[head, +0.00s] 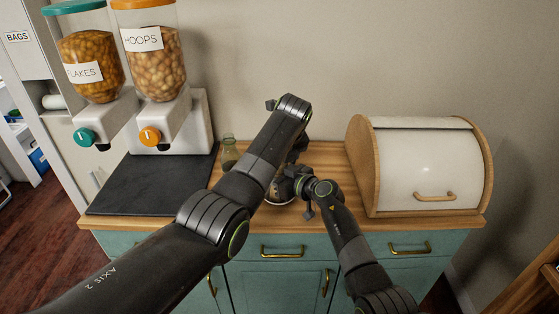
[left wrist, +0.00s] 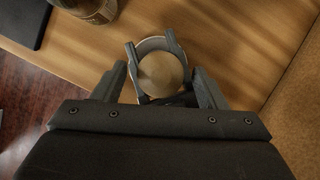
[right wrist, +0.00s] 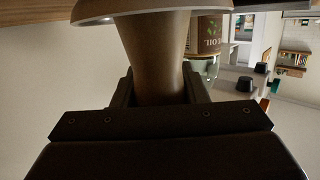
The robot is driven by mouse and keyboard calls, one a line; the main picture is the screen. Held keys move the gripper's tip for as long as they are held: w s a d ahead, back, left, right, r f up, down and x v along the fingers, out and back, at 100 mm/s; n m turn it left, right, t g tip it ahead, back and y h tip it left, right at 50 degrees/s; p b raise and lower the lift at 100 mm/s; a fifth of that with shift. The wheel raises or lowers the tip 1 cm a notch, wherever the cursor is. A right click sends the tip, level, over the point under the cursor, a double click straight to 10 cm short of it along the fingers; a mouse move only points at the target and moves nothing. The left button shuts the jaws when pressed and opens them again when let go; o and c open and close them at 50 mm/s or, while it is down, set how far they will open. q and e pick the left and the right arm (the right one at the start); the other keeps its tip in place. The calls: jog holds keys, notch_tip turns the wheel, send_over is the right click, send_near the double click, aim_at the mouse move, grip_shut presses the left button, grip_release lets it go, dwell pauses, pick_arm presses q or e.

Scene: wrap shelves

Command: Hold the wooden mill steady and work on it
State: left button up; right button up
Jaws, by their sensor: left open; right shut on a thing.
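The wooden mill (left wrist: 162,75) shows from above as a round pale-brown top in the left wrist view. In the right wrist view its waisted wooden body (right wrist: 158,55) is between the jaws of my right gripper (right wrist: 158,88), which is shut on it. A pale dish rim (right wrist: 150,17) shows at the mill's base. My left gripper (left wrist: 160,72) is open above the mill, its fingers apart on either side of the top. In the head view my arms hide most of the mill; I cannot tell whether the left fingers touch it.
An oil bottle (head: 230,152) stands behind left of the mill; its label (right wrist: 208,42) shows in the right wrist view. A dark mat (head: 140,190) lies under the cereal dispensers (head: 180,120) at left. A bread box (head: 425,165) stands right. The wooden counter (head: 330,160) has some free room.

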pick_arm(q)
jog(key=c, duration=1)
jog(key=shift+w+d+n+y, duration=0.1)
jog(key=shift+n+y, duration=0.4)
jog(key=shift+n, duration=0.9)
jog(key=o, duration=1)
jog(key=v, duration=1.2)
jog(key=shift+w, duration=0.2)
